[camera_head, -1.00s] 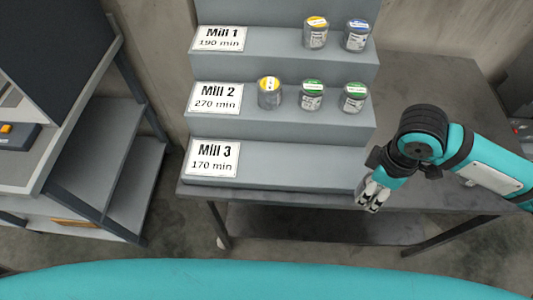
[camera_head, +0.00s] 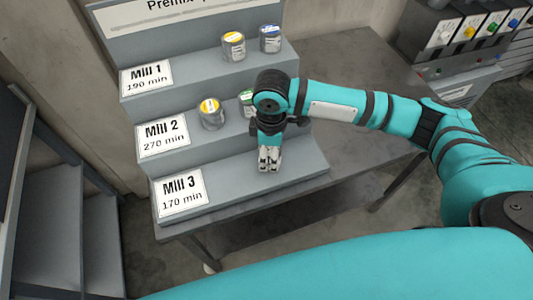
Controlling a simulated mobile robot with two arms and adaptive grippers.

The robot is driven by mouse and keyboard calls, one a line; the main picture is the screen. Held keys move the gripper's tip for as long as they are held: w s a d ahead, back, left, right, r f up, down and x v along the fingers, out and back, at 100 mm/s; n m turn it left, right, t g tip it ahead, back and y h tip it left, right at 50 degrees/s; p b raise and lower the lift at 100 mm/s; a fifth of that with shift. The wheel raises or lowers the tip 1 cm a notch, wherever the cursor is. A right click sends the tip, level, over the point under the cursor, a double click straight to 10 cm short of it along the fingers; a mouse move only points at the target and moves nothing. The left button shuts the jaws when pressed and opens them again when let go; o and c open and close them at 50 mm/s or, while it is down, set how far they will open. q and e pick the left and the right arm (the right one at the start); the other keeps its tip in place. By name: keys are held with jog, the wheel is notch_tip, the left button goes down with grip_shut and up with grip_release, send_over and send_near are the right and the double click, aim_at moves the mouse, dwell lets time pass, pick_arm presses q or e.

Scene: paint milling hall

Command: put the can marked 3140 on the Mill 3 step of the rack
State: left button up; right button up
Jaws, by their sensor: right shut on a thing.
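My right gripper (camera_head: 269,160) points down over the Mill 3 step (camera_head: 230,185) of the rack, toward its right part. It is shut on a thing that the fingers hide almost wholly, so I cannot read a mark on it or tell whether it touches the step. The Mill 3 sign (camera_head: 181,194) reads 170 min and stands at the step's left end. No 3140 mark is readable on any can in view. My left gripper is not in view.
On the Mill 2 step are a yellow-topped can (camera_head: 211,113) and a green-topped can (camera_head: 246,101), partly behind my arm. A yellow-topped can (camera_head: 233,46) and a blue-topped can (camera_head: 270,39) stand on Mill 1. The table (camera_head: 345,75) is bare right of the rack.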

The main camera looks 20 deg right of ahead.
jog(key=shift+w+a+f, duration=0.15)
jog(key=shift+w+a, duration=0.2)
jog(key=shift+w, duration=0.2)
notch_tip(320, 180, down, 3)
jog(key=shift+d+p, duration=0.1)
jog(key=shift+p, duration=0.55)
jog(key=shift+f, duration=0.15)
jog(key=shift+f, duration=0.1)
jog(key=o, duration=1.3)
jog(key=shift+s, duration=0.1)
notch_tip(320, 180, up, 11)
jog(key=shift+r+b, duration=0.2)
jog(key=shift+b, duration=1.05)
jog(key=shift+r, duration=0.4)
